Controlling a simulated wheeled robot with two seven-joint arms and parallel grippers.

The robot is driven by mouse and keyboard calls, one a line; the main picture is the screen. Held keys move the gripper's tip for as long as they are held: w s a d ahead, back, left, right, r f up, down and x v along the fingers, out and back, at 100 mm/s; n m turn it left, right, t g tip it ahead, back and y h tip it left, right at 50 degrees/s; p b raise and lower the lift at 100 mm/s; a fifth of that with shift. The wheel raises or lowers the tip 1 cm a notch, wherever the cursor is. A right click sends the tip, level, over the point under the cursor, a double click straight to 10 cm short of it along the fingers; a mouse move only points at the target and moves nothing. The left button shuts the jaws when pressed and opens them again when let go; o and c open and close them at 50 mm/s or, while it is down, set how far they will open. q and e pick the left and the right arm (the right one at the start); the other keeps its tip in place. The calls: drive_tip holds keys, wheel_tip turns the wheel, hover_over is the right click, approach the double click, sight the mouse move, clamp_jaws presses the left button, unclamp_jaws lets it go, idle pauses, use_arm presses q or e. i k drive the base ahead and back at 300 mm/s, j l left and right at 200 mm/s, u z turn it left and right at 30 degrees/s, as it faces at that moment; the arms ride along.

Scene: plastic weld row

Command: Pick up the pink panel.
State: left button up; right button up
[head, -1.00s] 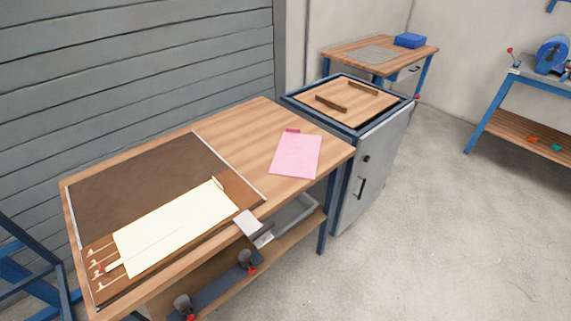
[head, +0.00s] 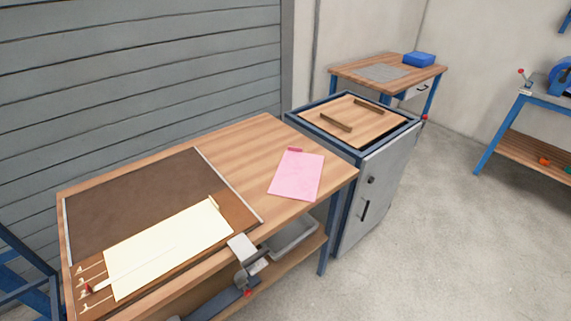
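The pink panel (head: 297,177) lies flat on the right part of the wooden bench top (head: 236,150). It is a thin, light pink rectangle with a small darker pink block (head: 295,150) at its far edge. Its whole top face is visible and nothing touches it from above.
A brown mat (head: 140,200) and a cream sheet (head: 170,248) cover the bench's left part. A pale plate (head: 243,247) sits at the front edge. A grey cabinet (head: 375,195) stands right of the bench, and a blue box (head: 419,59) lies on a far table. Open floor lies right.

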sight(297, 176)
drive_tip(key=i+l+u, duration=0.2)
drive_tip(key=l+u, duration=0.2)
drive_tip(key=i+l+u, duration=0.2)
drive_tip(key=l+u, duration=0.15)
drive_tip(key=l, duration=0.15)
drive_tip(key=i+l+u, duration=0.1)
drive_tip(key=l+u, duration=0.65)
drive_tip(key=l, duration=0.25)
